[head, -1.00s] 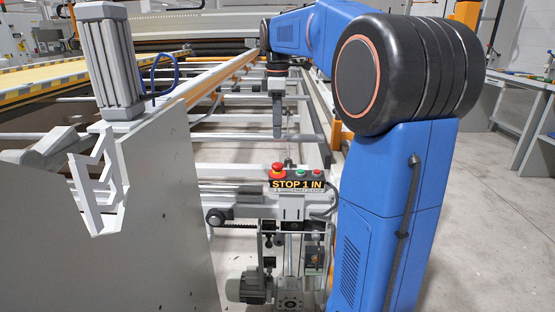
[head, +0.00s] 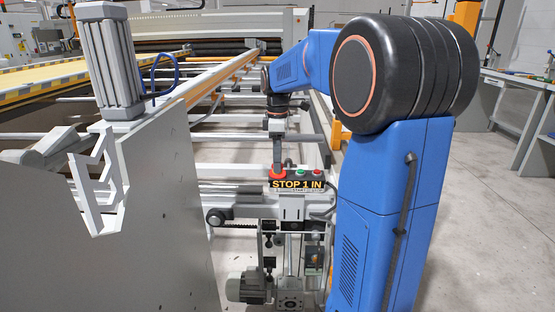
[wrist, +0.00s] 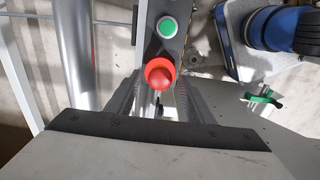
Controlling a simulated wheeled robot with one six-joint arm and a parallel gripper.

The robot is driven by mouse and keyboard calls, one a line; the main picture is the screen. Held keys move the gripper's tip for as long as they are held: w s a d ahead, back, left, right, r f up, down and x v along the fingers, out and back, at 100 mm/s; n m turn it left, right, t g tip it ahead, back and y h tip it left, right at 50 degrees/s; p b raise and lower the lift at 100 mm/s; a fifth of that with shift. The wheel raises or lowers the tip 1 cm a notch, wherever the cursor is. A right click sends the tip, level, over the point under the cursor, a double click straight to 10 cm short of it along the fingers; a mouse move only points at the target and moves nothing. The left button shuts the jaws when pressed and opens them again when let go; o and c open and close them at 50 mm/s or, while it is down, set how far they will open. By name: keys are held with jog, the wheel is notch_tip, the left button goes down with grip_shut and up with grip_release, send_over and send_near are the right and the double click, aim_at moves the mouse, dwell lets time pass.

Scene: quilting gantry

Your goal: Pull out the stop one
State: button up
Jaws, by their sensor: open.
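The red stop one button (head: 278,173) sits at the left end of a small box (head: 297,185) labelled "STOP 1 IN". My gripper (head: 277,163) hangs pointing down right over it and hides part of its top in the head view. In the wrist view, the red button (wrist: 159,74) shows in the gap between the two grey fingers of my gripper (wrist: 157,98), near their tips. The jaws are apart, one on each side. I cannot tell whether either finger touches the button.
A green button (wrist: 167,27) lies beside the red one on the box. Rails and rollers (head: 220,135) run behind. Open floor (head: 490,220) lies to the right.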

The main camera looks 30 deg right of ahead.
jog(key=c, duration=1.2)
jog(key=shift+o, duration=0.2)
jog(key=shift+r, duration=0.95)
jog(key=shift+c, duration=0.2)
jog(key=o, duration=1.2)
notch_tip(320, 180, up, 17)
jog(key=shift+r, duration=0.2)
